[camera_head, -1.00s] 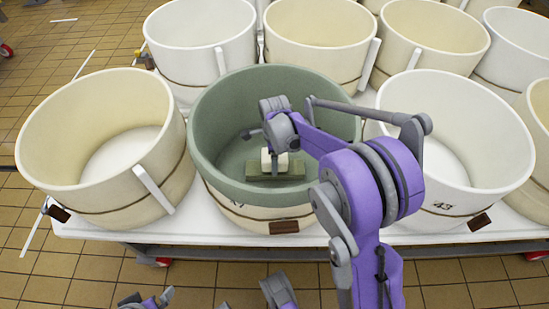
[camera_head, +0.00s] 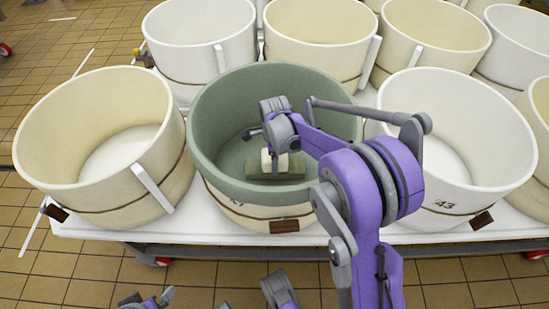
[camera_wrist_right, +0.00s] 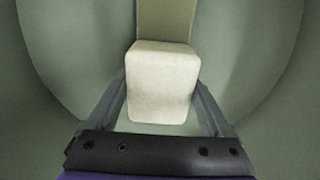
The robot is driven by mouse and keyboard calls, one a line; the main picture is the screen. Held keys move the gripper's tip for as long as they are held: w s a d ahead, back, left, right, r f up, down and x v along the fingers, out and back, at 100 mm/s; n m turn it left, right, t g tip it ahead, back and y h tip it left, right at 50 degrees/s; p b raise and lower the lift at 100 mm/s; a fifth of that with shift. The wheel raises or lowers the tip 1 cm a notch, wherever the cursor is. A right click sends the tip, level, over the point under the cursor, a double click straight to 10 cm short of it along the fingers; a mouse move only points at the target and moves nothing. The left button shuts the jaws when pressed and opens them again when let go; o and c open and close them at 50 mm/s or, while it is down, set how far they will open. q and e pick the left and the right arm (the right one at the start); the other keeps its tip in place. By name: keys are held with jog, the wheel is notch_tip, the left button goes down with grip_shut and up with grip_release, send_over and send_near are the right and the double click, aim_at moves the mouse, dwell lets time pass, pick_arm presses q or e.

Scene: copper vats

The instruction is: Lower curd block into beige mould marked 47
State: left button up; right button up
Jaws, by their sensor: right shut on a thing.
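My right gripper (camera_wrist_right: 165,115) is shut on a pale, rounded curd block (camera_wrist_right: 162,82). In the head view the block (camera_head: 267,161) is inside the front middle mould (camera_head: 218,128), below its rim. This mould is green inside and around the upper wall, with a beige lower outside. A number on its front is partly hidden and hard to read; no clear 47 shows. An olive bar (camera_head: 291,170) shows beside the block in the mould; I cannot tell whether they touch.
A cream mould (camera_head: 52,150) stands at the left and a white mould marked 43 (camera_head: 503,150) at the right, both empty. More moulds (camera_head: 325,45) stand close behind. All are on a white table (camera_head: 100,228). Tiled floor lies in front.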

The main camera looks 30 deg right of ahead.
jog(key=shift+f, duration=0.35)
dwell(0.3)
jog(key=o, duration=1.6)
jog(key=shift+c, duration=0.2)
jog(key=shift+r, duration=0.1)
